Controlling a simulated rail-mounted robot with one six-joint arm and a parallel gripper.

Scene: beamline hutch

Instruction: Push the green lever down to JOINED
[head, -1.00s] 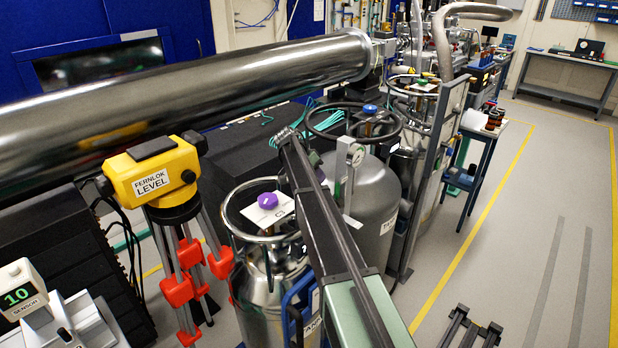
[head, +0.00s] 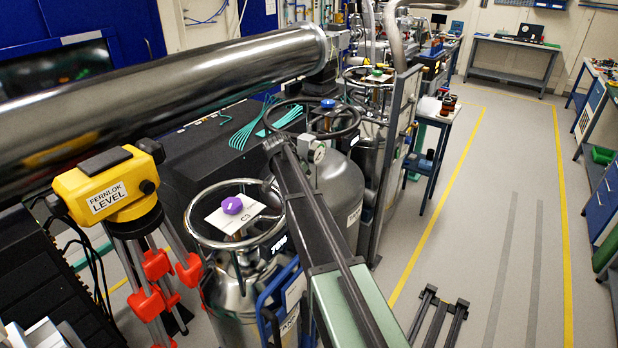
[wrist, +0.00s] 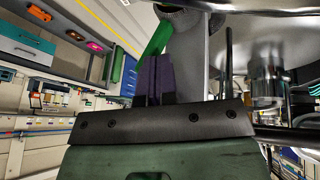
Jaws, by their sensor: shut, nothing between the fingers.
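In the wrist view my gripper (wrist: 160,80) shows as two dark, purplish fingers side by side, shut with nothing between them. A bright green bar (wrist: 156,38), which looks like the green lever, slants up and right just beyond the fingertips, beside a grey upright plate (wrist: 190,55). Its lower part is hidden behind the fingers. I cannot tell whether they touch it. No JOINED marking is readable. In the head view my arm reaches away toward the dewars; I cannot make out the fingers or the lever there.
A yellow level (head: 105,187) on a tripod stands at left, below a large steel pipe (head: 170,95). A dewar with a purple knob (head: 232,205) and a grey tank (head: 335,190) stand close to my arm. The floor (head: 480,230) at right is largely clear.

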